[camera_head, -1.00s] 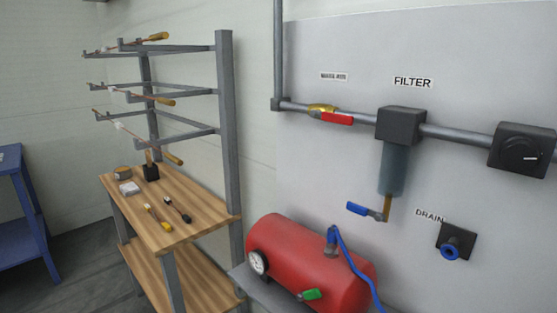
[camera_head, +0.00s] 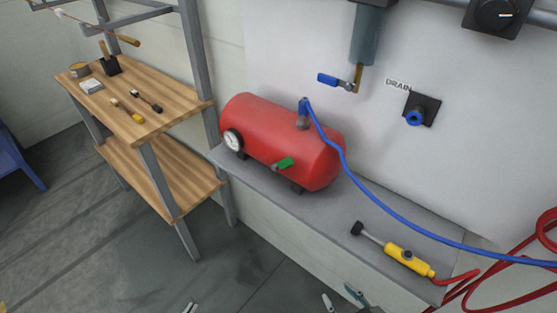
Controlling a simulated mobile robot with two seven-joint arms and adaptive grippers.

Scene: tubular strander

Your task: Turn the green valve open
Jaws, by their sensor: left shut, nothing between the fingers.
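The green valve handle (camera_head: 285,163) sits low on the front of the red tank (camera_head: 262,135), which rests on a grey shelf (camera_head: 340,217). The handle is short and tilts up to the right. A round gauge (camera_head: 232,140) is on the tank's left end. The tips of my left gripper (camera_head: 189,308) show at the bottom edge, close together and empty, well below and left of the valve. My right gripper (camera_head: 341,300) also shows at the bottom edge, its fingertips apart, below and right of the valve. Neither touches the tank. Most of both grippers is cut off.
A blue hose (camera_head: 385,209) runs from the tank's top to the right. A yellow tool (camera_head: 408,260) lies on the shelf's right. Red hose (camera_head: 520,270) coils at far right. The wall panel has a blue lever (camera_head: 334,80) and drain fitting (camera_head: 415,118). A wooden bench (camera_head: 150,120) stands left.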

